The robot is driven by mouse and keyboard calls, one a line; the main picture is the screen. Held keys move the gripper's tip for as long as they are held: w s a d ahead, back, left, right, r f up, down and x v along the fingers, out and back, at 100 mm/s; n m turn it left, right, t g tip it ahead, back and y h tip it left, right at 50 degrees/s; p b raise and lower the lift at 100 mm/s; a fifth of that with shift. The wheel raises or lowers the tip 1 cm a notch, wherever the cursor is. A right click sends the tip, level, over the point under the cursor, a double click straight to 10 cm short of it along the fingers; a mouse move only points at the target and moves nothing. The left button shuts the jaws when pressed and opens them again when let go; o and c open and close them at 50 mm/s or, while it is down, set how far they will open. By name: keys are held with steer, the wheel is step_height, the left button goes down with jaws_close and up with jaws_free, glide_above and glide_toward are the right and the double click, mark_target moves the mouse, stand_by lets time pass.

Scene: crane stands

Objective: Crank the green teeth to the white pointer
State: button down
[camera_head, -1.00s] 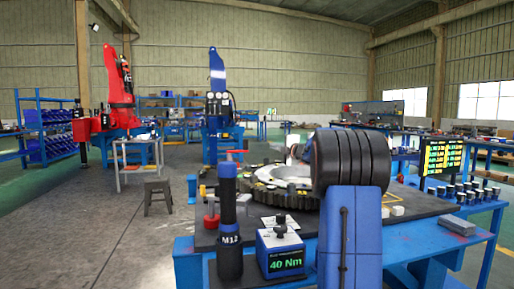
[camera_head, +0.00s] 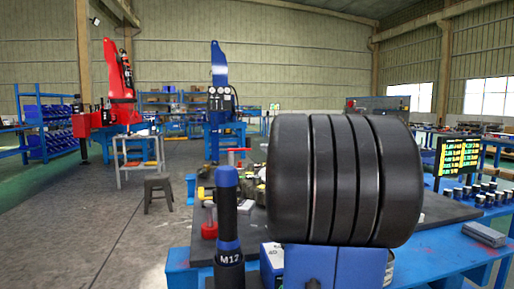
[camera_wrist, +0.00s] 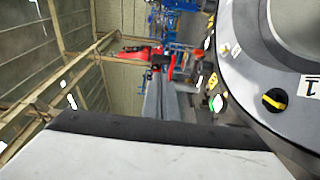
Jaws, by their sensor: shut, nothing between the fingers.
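In the head view a large black ridged cylinder, which looks like part of my arm, covers most of the bench top. The toothed ring is hidden behind it; only small parts (camera_head: 253,190) show at its left edge. In the wrist view a pale round plate (camera_wrist: 245,85) fills the right side. I cannot make out green teeth or the white pointer. My fingertips are not recognisable in either view.
A lit display (camera_head: 459,156) and several small cylinders (camera_head: 480,193) are at the right. A pale block with a dark edge (camera_wrist: 150,150) fills the wrist view's bottom.

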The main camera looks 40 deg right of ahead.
steer(key=x, duration=1.2)
steer(key=shift+w, duration=0.3)
steer(key=shift+w+d, duration=0.1)
steer(key=shift+d, duration=0.15)
